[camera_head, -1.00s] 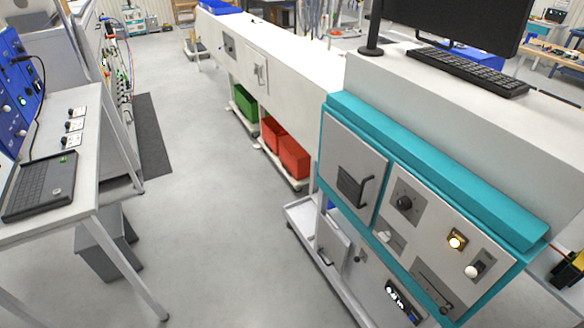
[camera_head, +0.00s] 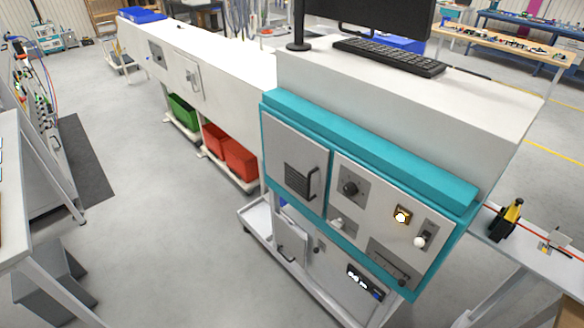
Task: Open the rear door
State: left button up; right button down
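A teal and grey machine cabinet (camera_head: 366,153) stands right of the middle. On its left front is a grey vented door (camera_head: 292,150) with a black upright handle (camera_head: 310,184); it looks shut. Below it is a smaller grey door (camera_head: 291,241) with a handle near its bottom edge; it seems shut. A long white housing (camera_head: 215,55) runs back from the cabinet and carries a small panel with a handle (camera_head: 193,80). I cannot tell which of these is the rear door. Neither of my grippers is in view.
Red bins (camera_head: 239,158) and a green bin (camera_head: 183,111) sit under the housing. A bench stands at the left edge. The grey floor (camera_head: 165,220) between is clear.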

aim_at(297, 162)
jog(key=u, duration=1.4)
jog(key=i, duration=1.25)
jog(key=z, duration=1.85)
